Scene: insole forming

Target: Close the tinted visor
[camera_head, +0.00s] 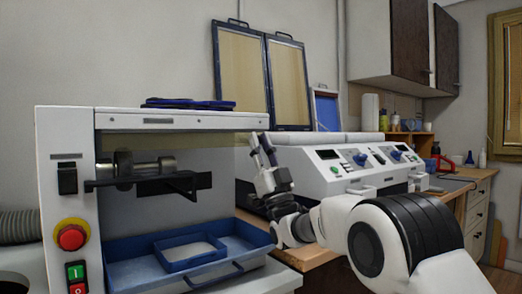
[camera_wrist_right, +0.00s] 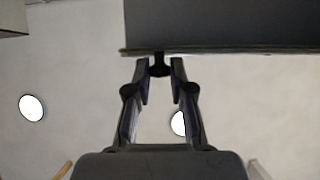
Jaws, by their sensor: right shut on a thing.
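The white machine (camera_head: 180,121) stands at left with its front opening uncovered. A yellowish tinted strip (camera_head: 180,145), which looks like the visor, lies under its top casing, above the opening. My right gripper (camera_head: 260,137) is at the right end of the machine's top, fingers pointing up. In the right wrist view, my right gripper (camera_wrist_right: 160,68) has its fingertips on either side of a small dark knob (camera_wrist_right: 160,58), shut on it. The knob hangs at the edge of a dark panel (camera_wrist_right: 220,25), apparently the visor from below. My left gripper is not in view.
A blue tray (camera_head: 125,256) lies in the machine's lower opening, below a metal roller (camera_head: 150,165). A red stop button (camera_head: 71,236) is on the left post. A white control unit (camera_head: 325,185) stands behind my right arm, on a wooden bench.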

